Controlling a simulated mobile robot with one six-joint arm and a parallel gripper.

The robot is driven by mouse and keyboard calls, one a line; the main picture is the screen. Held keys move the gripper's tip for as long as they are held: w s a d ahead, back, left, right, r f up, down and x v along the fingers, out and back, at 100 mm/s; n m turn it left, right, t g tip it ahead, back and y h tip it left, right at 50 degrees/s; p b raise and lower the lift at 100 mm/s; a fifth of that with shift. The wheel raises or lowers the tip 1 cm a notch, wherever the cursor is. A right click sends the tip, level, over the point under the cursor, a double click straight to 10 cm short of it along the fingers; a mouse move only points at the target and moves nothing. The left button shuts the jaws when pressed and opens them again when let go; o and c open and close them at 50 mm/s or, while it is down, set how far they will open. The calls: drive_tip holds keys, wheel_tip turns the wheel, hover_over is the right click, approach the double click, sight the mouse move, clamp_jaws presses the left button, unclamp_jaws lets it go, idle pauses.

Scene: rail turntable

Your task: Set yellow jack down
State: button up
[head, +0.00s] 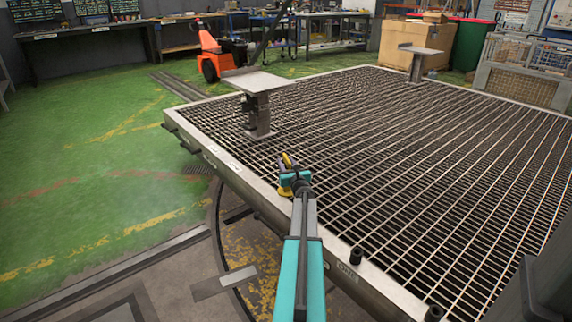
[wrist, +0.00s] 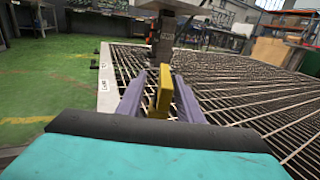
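The yellow jack shows in the head view (head: 285,191) by the near left edge of the grated turntable (head: 229,172), partly hidden by my gripper. In the wrist view its narrow yellow upright part (wrist: 163,90) stands between my two purple-grey fingers. My gripper (wrist: 159,78) looks open around it. A gap shows between the left finger and the jack; the right finger is close beside it, and I cannot tell whether they touch. I cannot tell whether the jack's base rests on the grating.
A grey pedestal with a flat plate (head: 256,82) stands on the turntable ahead. Another pedestal (head: 420,50) stands at the far right. An orange pallet truck (head: 212,55) is behind the turntable. Green floor at left is clear.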

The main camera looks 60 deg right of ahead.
drive_tip(key=shift+s+r, duration=0.1)
drive_tip(key=shift+r, duration=0.05)
drive_tip(key=shift+s+a, duration=0.4)
drive_tip(key=p+v, duration=0.2)
drive_tip(key=v, duration=0.8)
drive_tip(key=shift+s+a, duration=0.2)
drive_tip(key=shift+s, duration=0.05)
idle(0.6)
